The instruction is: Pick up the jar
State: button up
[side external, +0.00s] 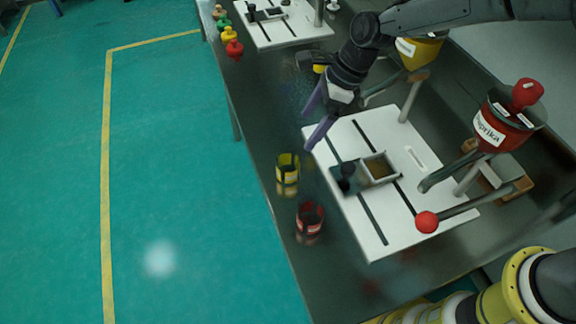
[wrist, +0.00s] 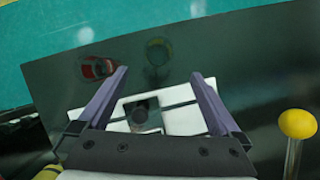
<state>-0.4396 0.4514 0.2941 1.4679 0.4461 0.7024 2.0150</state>
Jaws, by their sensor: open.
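Two small open-topped jars stand on the dark table beside the white sieve plate: a yellow and black one (side external: 287,176) and a red one (side external: 309,220) with a pale label. In the wrist view my gripper (wrist: 160,74) touches neither jar.
The white plate (side external: 350,215) carries a small tray (side external: 381,170) and a dark round part (side external: 346,172). A red paprika hopper (side external: 500,128) and red ball knob (side external: 427,222) stand right. Coloured pieces (side external: 230,36) line the far left edge.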

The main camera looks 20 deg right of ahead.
aim_at(287, 160)
jog(key=x, duration=1.3)
jog(key=shift+s+a+f, duration=0.1)
jog(key=shift+f, duration=0.05)
jog(key=c, duration=1.4)
